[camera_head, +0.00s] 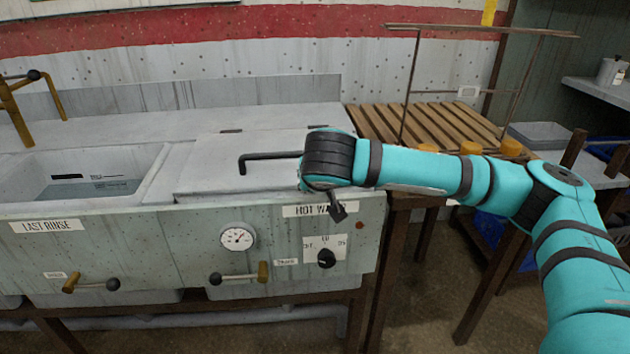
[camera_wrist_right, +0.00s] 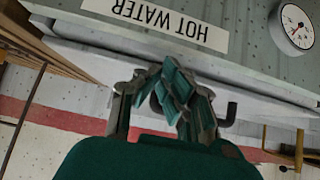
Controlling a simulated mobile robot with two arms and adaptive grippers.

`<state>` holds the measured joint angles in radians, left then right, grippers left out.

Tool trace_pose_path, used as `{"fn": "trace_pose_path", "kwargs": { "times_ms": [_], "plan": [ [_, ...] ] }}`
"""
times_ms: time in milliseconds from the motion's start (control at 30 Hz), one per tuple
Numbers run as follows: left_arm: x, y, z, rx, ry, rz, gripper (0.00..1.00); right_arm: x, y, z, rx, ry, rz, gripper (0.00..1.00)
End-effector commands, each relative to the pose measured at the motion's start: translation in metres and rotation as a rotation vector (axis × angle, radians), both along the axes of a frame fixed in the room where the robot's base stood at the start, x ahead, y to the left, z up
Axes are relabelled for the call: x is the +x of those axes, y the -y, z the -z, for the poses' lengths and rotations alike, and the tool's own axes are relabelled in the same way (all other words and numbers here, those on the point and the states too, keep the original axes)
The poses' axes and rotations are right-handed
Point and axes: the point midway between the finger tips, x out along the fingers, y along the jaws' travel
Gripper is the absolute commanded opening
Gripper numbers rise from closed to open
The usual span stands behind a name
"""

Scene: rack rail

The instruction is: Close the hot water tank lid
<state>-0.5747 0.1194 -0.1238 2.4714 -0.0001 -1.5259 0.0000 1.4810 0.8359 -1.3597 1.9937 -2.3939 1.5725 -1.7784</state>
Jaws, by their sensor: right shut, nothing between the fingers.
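The hot water tank lid (camera_head: 225,176) is a grey panel with a black bar handle (camera_head: 268,156). It lies flat, or nearly so, on the counter above the HOT WATER label (camera_head: 318,210); my arm hides its right end. My right gripper (camera_head: 338,212) is at the front right of the tank, beside the label and below the lid's front edge. In the right wrist view my right gripper (camera_wrist_right: 172,85) has its fingers together and empty. The label (camera_wrist_right: 155,20) appears upside down there, with part of the handle (camera_wrist_right: 230,112) behind the fingers. My left gripper is not in view.
A sink with water (camera_head: 90,190) is left of the lid. The front panel carries a gauge (camera_head: 237,237), a knob (camera_head: 326,258) and lever handles. A wooden slatted rack (camera_head: 430,120) with a metal frame stands to the right, behind my right arm.

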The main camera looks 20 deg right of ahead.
Motion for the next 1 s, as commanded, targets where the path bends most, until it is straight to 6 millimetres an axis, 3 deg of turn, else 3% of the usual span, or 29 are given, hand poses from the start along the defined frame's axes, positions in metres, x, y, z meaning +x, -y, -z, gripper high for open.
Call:
{"fn": "trace_pose_path", "kwargs": {
  "times_ms": [567,667,867,1000],
  "plan": [
    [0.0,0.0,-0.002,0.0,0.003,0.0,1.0,-0.001,0.0,0.005,0.0,-0.009,-0.001,0.0],
    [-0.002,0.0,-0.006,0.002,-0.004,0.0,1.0,0.0,-0.001,-0.003,0.0,-0.007,-0.001,0.0],
    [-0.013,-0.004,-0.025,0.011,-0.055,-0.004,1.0,0.002,-0.004,-0.044,0.0,-0.001,-0.001,0.0],
    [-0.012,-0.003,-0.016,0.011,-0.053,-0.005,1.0,-0.029,-0.014,-0.024,-0.003,-0.006,-0.007,0.0]
  ]
}}
